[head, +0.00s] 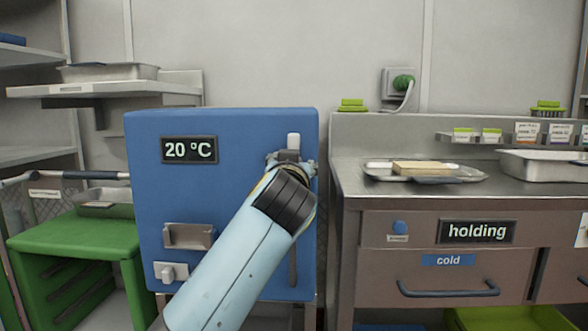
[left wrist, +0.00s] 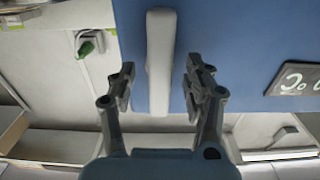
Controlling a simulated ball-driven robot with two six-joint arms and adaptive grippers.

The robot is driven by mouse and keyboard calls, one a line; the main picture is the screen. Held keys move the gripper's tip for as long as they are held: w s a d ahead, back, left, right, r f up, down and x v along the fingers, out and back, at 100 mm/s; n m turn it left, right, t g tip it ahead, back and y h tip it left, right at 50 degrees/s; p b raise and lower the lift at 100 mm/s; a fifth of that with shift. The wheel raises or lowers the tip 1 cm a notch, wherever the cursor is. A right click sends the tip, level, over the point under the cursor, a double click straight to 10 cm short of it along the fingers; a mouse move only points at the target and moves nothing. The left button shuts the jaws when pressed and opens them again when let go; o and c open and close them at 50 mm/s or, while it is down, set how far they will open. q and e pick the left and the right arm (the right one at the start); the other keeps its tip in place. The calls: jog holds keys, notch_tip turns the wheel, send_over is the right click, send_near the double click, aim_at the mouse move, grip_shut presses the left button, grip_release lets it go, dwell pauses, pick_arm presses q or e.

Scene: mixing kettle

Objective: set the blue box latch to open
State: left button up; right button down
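The blue box (head: 225,190) stands at the middle left with a "20 °C" display (head: 189,149) on its front. Its latch, a pale upright bar (head: 293,141), is at the upper right of the front. My left gripper (head: 290,160) is at the latch, partly hidden behind my wrist. In the left wrist view, turned upside down, the latch (left wrist: 160,60) lies between the two spread fingers of my left gripper (left wrist: 160,82). A gap shows on each side, so the fingers look apart from it. My right gripper is not in view.
A bracket (head: 188,236) and a small white switch (head: 170,272) sit low on the box front. A steel counter (head: 350,178) with a tray (head: 380,173) and drawers stands to the right. A green cart (head: 75,245) stands to the left.

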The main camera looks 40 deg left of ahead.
pick_arm(q)
jog(key=v, duration=0.7)
jog(key=shift+p, duration=0.3)
jog(key=shift+f, duration=0.1)
